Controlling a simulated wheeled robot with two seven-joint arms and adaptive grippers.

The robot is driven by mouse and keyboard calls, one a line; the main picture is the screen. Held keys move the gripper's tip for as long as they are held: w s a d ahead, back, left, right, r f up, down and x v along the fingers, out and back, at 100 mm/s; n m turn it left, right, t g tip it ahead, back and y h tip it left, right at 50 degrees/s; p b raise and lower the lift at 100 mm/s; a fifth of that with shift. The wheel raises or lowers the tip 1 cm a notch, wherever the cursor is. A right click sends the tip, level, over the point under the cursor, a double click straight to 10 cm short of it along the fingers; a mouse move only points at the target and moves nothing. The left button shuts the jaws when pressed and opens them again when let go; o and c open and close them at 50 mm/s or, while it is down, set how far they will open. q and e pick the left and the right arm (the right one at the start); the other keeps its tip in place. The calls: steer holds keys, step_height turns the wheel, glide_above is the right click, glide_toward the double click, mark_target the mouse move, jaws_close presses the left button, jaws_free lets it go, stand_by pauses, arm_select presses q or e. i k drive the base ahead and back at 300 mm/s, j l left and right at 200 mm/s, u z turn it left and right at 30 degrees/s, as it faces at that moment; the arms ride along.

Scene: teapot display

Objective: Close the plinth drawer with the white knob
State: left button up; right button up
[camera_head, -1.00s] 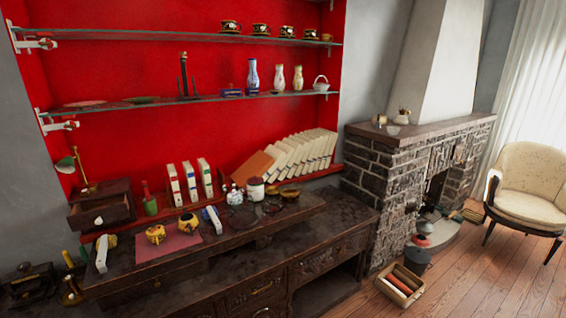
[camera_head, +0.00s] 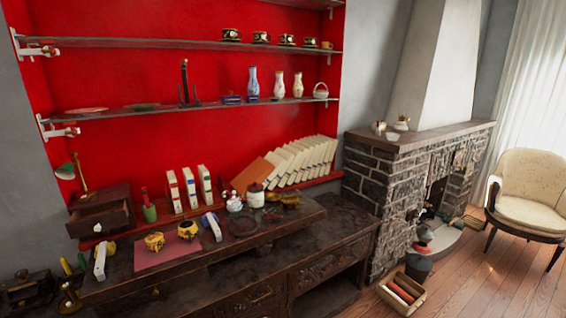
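A small dark wooden plinth (camera_head: 108,192) stands at the left end of the desk, against the red wall. Its drawer (camera_head: 112,216) appears pulled out toward me, with a dark gap showing above its front. A white knob (camera_head: 97,227) sits on the drawer front. A green desk lamp (camera_head: 66,171) is by the plinth. Neither of my grippers shows in the head view, so nothing of mine is seen touching the drawer.
The dark desk (camera_head: 325,240) holds yellow teapots (camera_head: 188,230) on a pink mat (camera_head: 150,261), books (camera_head: 190,188) and jars. A green pot (camera_head: 150,212) stands just right of the drawer. A crate (camera_head: 415,309) lies on the floor beside a stone fireplace (camera_head: 400,190). An armchair (camera_head: 530,195) is at right.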

mark_target(84, 222)
steer(key=u, duration=1.45)
